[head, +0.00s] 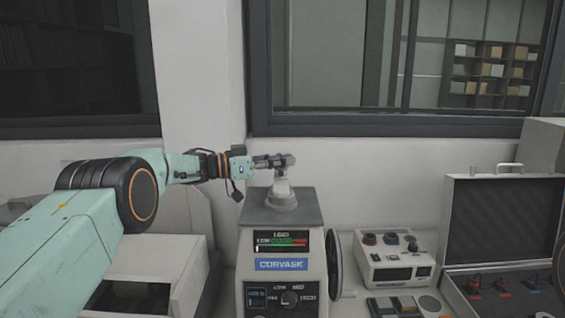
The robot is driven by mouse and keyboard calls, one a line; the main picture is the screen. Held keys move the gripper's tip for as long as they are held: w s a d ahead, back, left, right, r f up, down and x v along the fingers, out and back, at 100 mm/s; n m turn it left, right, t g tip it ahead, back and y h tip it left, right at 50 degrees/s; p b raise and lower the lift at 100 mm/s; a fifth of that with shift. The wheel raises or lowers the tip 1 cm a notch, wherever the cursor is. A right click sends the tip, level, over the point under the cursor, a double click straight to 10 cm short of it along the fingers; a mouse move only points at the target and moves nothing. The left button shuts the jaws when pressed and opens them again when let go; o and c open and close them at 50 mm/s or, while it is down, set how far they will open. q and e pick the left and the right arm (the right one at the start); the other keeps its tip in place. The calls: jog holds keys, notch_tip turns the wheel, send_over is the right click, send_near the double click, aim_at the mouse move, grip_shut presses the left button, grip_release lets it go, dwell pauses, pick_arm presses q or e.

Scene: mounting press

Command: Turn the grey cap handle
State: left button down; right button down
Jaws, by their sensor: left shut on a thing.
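The mounting press (280,248) stands in the middle of the head view, with a blue label and a small panel on its front. The grey cap (282,196) sits on its top plate, and the cap handle is at the upper end of it. My left gripper (286,161) comes in from the left and is shut on the cap handle. The gripper's fingers cover most of the handle, so its exact angle is hidden. My right gripper is not in view.
A black handwheel (335,264) is on the press's right side. To the right stand a beige instrument box (396,258) with knobs and an open black case (504,222) with small parts. A wall and windows are behind.

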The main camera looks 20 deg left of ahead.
pick_arm(q)
jog(key=shift+a+r, duration=0.1)
jog(key=shift+r, duration=0.4)
jog(key=c, duration=1.8)
grip_release()
jog(key=o, duration=0.4)
jog(key=shift+s+f, duration=0.15)
jog(key=shift+f, duration=0.1)
jog(key=shift+f, duration=0.1)
jog(key=v, duration=1.2)
jog(key=shift+a, duration=0.1)
